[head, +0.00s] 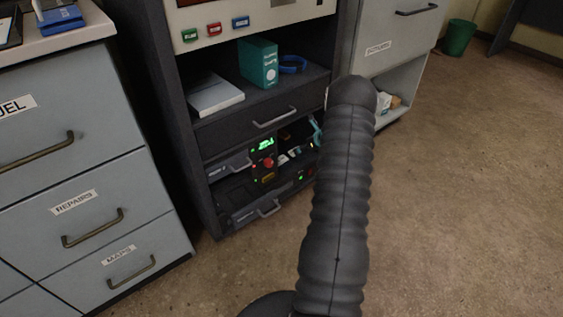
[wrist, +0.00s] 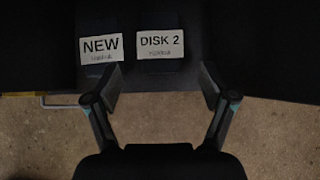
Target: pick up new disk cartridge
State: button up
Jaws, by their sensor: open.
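The new disk cartridge (wrist: 100,50) is a dark piece with a white label reading NEW, at the upper left of the wrist view. A second cartridge, labelled DISK 2 (wrist: 160,45), lies just to its right, with a dark gap between them. Both rest on a dark surface. My gripper (wrist: 161,80) is open and empty. Its left finger reaches close to the lower right corner of the NEW label, and its right finger is right of DISK 2. I cannot tell the height between them. In the head view my arm hides the gripper, and I cannot make out the cartridges.
The dark console (head: 200,140) has an open shelf with a teal binder (head: 259,62) and a white box (head: 214,95). Below are a handled drawer (head: 262,122) and a bay with a green display (head: 265,144). Grey drawers (head: 75,200) stand left. The floor (head: 460,190) right is clear.

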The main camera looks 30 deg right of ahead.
dwell(0.3)
jog(key=shift+c, duration=1.2)
jog(key=s+f+m, duration=0.1)
jog(key=s+f, duration=0.1)
jog(key=s, duration=0.1)
jog(key=m+t, duration=0.5)
jog(key=m, duration=2.9)
send_near(280, 160)
jog(key=shift+y, duration=0.5)
jog(key=w+f, duration=0.3)
jog(key=shift+w, duration=0.3)
jog(key=shift+w+r+x, duration=0.1)
jog(key=shift+r+x, duration=0.1)
jog(key=shift+x, duration=0.75)
jog(key=shift+w+r+x, duration=0.1)
jog(key=shift+r+x, duration=0.05)
jog(key=shift+x, duration=0.85)
jog(key=shift+w+r+x, duration=0.1)
jog(key=shift+r+x, duration=0.1)
jog(key=shift+x, duration=0.75)
